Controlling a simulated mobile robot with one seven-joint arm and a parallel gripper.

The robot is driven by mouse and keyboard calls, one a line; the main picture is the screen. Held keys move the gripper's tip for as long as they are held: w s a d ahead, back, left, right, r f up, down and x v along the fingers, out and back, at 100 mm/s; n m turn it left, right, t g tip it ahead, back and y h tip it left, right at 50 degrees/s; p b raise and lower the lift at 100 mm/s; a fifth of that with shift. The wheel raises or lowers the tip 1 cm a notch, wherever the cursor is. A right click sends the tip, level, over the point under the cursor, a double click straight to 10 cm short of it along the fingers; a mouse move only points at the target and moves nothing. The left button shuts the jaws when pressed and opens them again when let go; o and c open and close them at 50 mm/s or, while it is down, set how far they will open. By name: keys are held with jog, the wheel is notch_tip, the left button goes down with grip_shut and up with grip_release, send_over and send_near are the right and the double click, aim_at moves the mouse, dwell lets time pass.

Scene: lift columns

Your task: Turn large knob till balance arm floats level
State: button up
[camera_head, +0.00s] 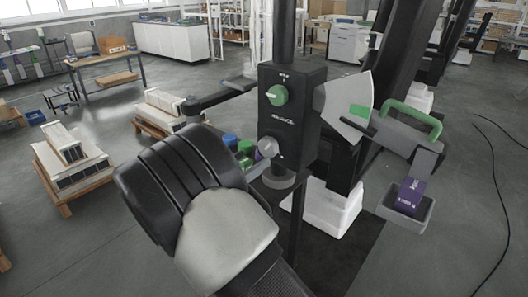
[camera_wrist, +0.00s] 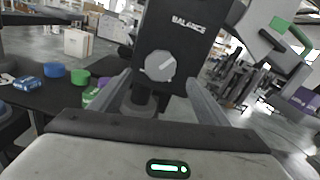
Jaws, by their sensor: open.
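A pale dial plate (camera_head: 343,98) bears a green patch. My arm hides the gripper's fingers in the head view.
A grey tray (camera_head: 385,210) holding a purple block (camera_head: 410,191) hangs at the arm's right end. Blue (camera_wrist: 54,70) and green (camera_wrist: 80,77) round weights stand left of the column. Pallets with boxes (camera_head: 70,160) stand at left; floor at right is mostly clear.

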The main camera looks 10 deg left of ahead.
aim_at(266, 150)
jog(key=x, duration=0.7)
jog(key=shift+w, duration=0.1)
jog(key=c, duration=1)
jog(key=shift+c, duration=0.2)
